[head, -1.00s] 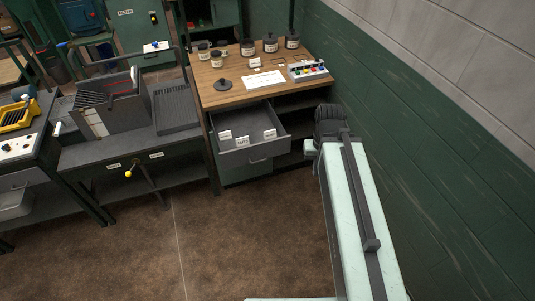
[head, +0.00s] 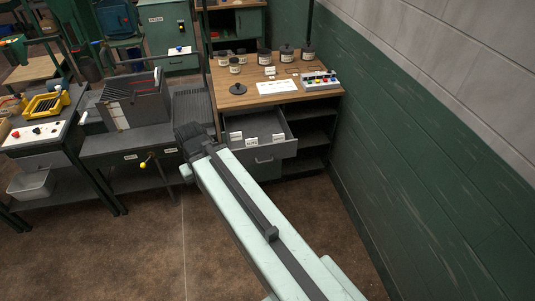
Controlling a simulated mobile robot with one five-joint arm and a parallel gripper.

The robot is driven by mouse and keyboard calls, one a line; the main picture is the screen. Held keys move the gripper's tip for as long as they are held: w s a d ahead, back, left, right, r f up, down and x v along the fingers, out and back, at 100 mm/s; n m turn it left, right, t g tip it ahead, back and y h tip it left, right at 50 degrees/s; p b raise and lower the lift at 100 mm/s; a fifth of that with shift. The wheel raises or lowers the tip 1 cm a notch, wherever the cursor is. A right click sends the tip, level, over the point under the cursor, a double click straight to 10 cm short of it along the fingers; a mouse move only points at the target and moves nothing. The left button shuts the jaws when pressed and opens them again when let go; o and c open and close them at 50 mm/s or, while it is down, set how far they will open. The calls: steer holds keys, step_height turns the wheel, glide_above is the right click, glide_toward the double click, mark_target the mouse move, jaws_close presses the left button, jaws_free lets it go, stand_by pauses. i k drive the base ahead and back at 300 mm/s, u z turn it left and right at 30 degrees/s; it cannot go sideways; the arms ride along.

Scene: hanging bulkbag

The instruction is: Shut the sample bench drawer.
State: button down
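The sample bench (head: 258,96) has a wooden top and stands against the green wall. Its grey drawer (head: 264,157) is pulled out toward me, with several small white labelled cards inside. A handle shows on the drawer front. My arm reaches forward from the bottom of the head view. My gripper (head: 190,135) is at its far end, to the left of the open drawer, in front of the neighbouring bench in the picture. The fingers are dark and small, seen from behind, so whether they are open or shut is unclear. I cannot tell whether it touches anything.
Jars (head: 264,56), a white sheet (head: 277,88) and a button box (head: 319,80) stand on the bench top. A lower bench with a yellow-knobbed lever (head: 143,165) is to the left. The green wall (head: 400,150) bounds the right. Brown floor lies open in front.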

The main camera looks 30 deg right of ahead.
mark_target(262, 123)
steer(key=u, duration=0.15)
steer(key=i, duration=1)
steer(key=z, duration=0.1)
